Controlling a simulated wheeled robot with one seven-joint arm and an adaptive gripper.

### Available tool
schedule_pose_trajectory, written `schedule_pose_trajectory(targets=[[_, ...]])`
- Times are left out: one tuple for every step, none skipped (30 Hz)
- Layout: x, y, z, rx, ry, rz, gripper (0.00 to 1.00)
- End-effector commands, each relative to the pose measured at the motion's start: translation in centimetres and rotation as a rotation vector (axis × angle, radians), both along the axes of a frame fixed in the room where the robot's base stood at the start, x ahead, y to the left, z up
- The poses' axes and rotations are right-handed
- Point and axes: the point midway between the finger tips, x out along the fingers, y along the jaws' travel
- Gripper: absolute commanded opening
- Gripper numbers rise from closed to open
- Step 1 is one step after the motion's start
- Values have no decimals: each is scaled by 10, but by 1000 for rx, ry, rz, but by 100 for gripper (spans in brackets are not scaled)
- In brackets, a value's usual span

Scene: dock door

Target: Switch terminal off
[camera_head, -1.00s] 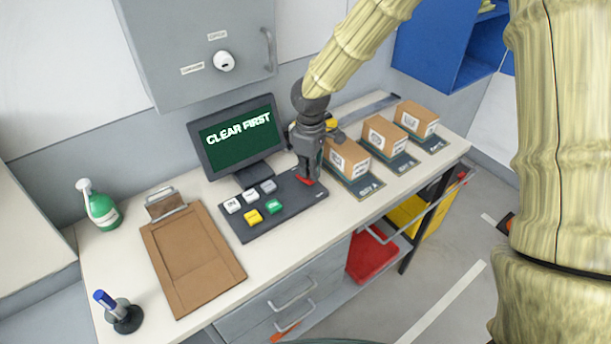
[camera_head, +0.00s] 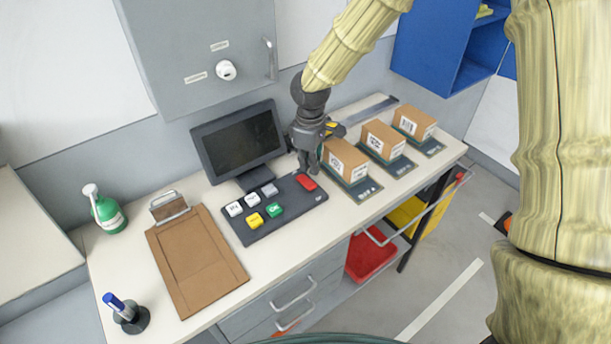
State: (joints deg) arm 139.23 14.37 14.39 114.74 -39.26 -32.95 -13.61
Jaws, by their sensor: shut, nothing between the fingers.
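The terminal screen (camera_head: 240,142) stands at the back of the bench, and it is dark and blank. In front of it lies a dark keypad (camera_head: 272,208) with white, grey, yellow and green keys on its left part. My gripper (camera_head: 311,171) is shut and empty, pointing down just behind the red key. From this view I cannot tell whether the fingertips touch the key or the keypad.
Several boxes on dark scales, the nearest box (camera_head: 344,160) close to my gripper, stand to the right. A clipboard (camera_head: 197,260), a green bottle (camera_head: 108,212) and a pen holder (camera_head: 130,316) are on the left. A grey cabinet (camera_head: 195,50) hangs above the screen.

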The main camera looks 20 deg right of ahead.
Motion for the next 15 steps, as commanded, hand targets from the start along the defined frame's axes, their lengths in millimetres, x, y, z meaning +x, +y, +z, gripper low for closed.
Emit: schedule_pose_trajectory(targets=[[0, 0, 6, 0, 0, 0, 0], [0, 0, 8, 0, 0, 0, 0], [0, 0, 10, 0, 0, -1, 0], [0, 0, 12, 0, 0, -1, 0], [0, 0, 14, 0, 0, -1, 0], [0, 0, 16, 0, 0, -1, 0], [0, 0, 18, 0, 0, -1, 0], [0, 0, 20, 0, 0, 0, 0], [0, 0, 22, 0, 0, 0, 0], [0, 0, 24, 0, 0, 0, 0], [0, 0, 26, 0, 0, 0, 0], [0, 0, 28, 0, 0, 1, 0], [0, 0, 29, 0, 0, 1, 0], [0, 0, 30, -1, 1, 1, 0], [0, 0, 31, -1, 1, 1, 0]])
